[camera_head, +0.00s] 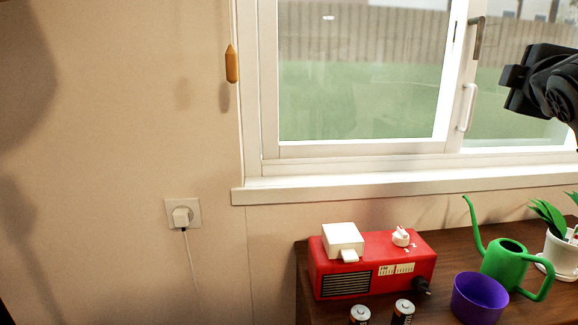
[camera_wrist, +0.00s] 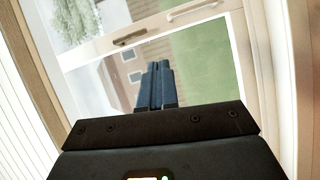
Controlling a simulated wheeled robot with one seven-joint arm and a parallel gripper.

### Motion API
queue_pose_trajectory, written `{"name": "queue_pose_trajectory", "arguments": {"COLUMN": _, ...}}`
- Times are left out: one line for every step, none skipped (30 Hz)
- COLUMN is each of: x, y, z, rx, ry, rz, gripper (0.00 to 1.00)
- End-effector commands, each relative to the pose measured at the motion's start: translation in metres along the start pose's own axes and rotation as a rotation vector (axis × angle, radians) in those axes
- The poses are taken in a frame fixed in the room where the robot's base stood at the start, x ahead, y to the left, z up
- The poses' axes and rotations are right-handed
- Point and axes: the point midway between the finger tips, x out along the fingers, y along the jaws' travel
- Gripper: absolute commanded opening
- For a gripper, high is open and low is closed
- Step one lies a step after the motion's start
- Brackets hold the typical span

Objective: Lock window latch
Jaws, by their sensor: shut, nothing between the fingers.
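The window (camera_head: 360,160) has a white frame and sliding panes. A dark, narrow latch (camera_head: 477,37) is on the upright frame between the panes, standing nearly vertical in the head view. A white pull handle (camera_head: 467,107) is below it. In the wrist view, a dark elongated fitting, seemingly the latch (camera_wrist: 130,38), lies along the white frame bar beyond my fingertips. My gripper (camera_head: 508,88) is in front of the right pane, to the right of the latch and apart from it in the picture. Its fingers (camera_wrist: 157,68) are together and empty.
A dark wooden table (camera_head: 445,245) below the window holds a red radio (camera_head: 400,272), a white box (camera_head: 343,239), a green watering can (camera_head: 503,262), a purple pot (camera_head: 479,298), a potted plant (camera_head: 558,246) and batteries (camera_head: 403,310). A wooden cord pull (camera_head: 231,65) hangs left of the window.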

Motion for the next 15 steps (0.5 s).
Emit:
{"name": "queue_pose_trajectory", "arguments": {"x": -0.002, "y": -0.011, "z": -0.005, "rx": 0.031, "ry": 0.018, "rz": -0.011, "gripper": 0.00}}
{"name": "queue_pose_trajectory", "arguments": {"x": -0.003, "y": -0.016, "z": -0.008, "rx": 0.049, "ry": 0.029, "rz": -0.015, "gripper": 0.00}}
{"name": "queue_pose_trajectory", "arguments": {"x": -0.005, "y": -0.024, "z": -0.011, "rx": 0.076, "ry": 0.043, "rz": -0.022, "gripper": 0.00}}
{"name": "queue_pose_trajectory", "arguments": {"x": -0.006, "y": -0.030, "z": -0.015, "rx": 0.100, "ry": 0.056, "rz": -0.026, "gripper": 0.00}}
{"name": "queue_pose_trajectory", "arguments": {"x": -0.008, "y": -0.038, "z": -0.018, "rx": 0.125, "ry": 0.069, "rz": -0.032, "gripper": 0.00}}
{"name": "queue_pose_trajectory", "arguments": {"x": -0.011, "y": -0.049, "z": -0.023, "rx": 0.161, "ry": 0.087, "rz": -0.041, "gripper": 0.00}}
{"name": "queue_pose_trajectory", "arguments": {"x": -0.014, "y": -0.058, "z": -0.027, "rx": 0.192, "ry": 0.101, "rz": -0.049, "gripper": 0.00}}
{"name": "queue_pose_trajectory", "arguments": {"x": -0.017, "y": -0.068, "z": -0.031, "rx": 0.226, "ry": 0.116, "rz": -0.057, "gripper": 0.00}}
{"name": "queue_pose_trajectory", "arguments": {"x": -0.022, "y": -0.081, "z": -0.037, "rx": 0.271, "ry": 0.136, "rz": -0.068, "gripper": 0.00}}
{"name": "queue_pose_trajectory", "arguments": {"x": -0.027, "y": -0.090, "z": -0.041, "rx": 0.307, "ry": 0.149, "rz": -0.076, "gripper": 0.00}}
{"name": "queue_pose_trajectory", "arguments": {"x": -0.031, "y": -0.101, "z": -0.044, "rx": 0.341, "ry": 0.161, "rz": -0.086, "gripper": 0.00}}
{"name": "queue_pose_trajectory", "arguments": {"x": -0.037, "y": -0.113, "z": -0.049, "rx": 0.387, "ry": 0.177, "rz": -0.097, "gripper": 0.00}}
{"name": "queue_pose_trajectory", "arguments": {"x": -0.042, "y": -0.122, "z": -0.052, "rx": 0.421, "ry": 0.187, "rz": -0.104, "gripper": 0.00}}
{"name": "queue_pose_trajectory", "arguments": {"x": -0.048, "y": -0.132, "z": -0.056, "rx": 0.454, "ry": 0.198, "rz": -0.113, "gripper": 0.00}}
{"name": "queue_pose_trajectory", "arguments": {"x": -0.055, "y": -0.144, "z": -0.059, "rx": 0.498, "ry": 0.208, "rz": -0.124, "gripper": 0.00}}
